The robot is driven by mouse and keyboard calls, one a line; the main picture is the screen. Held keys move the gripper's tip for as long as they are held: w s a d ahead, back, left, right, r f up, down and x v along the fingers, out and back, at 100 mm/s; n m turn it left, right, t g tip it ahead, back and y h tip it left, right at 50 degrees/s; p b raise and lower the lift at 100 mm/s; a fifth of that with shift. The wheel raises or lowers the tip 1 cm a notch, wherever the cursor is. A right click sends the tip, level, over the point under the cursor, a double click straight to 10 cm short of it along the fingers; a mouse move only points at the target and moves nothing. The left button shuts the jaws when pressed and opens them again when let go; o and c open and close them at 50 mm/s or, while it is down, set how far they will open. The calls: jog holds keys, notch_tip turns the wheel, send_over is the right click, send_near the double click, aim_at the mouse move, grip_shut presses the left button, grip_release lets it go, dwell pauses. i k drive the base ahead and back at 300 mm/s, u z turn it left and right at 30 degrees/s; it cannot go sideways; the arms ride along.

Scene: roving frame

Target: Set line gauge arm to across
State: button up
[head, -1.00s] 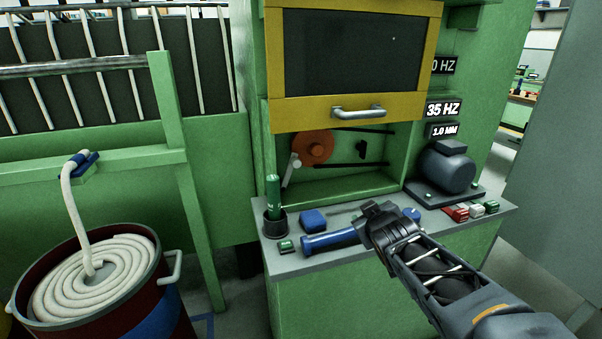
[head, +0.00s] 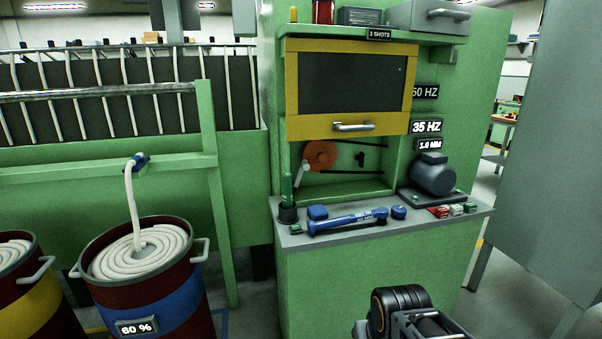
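No part in view is labelled as the line gauge arm, so I cannot tell for sure which it is. A short pale lever (head: 302,172) is in the open bay of the green cabinet, tilted steeply, its top close to an orange pulley (head: 320,155). Only a black and grey part of my arm shows at the bottom centre right, below the counter. My gripper's fingers are not visible.
The grey counter (head: 420,222) holds a blue wrench (head: 345,221), a green-handled tool in a cup (head: 288,213), a motor (head: 433,174) and small coloured blocks. A yellow-framed panel (head: 347,124) is above the bay. Drums of coiled rope (head: 145,300) stand left. A grey panel (head: 550,160) is at right.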

aim_at(304, 166)
jog(key=u, duration=1.8)
jog(key=i, duration=1.4)
jog(key=z, duration=1.3)
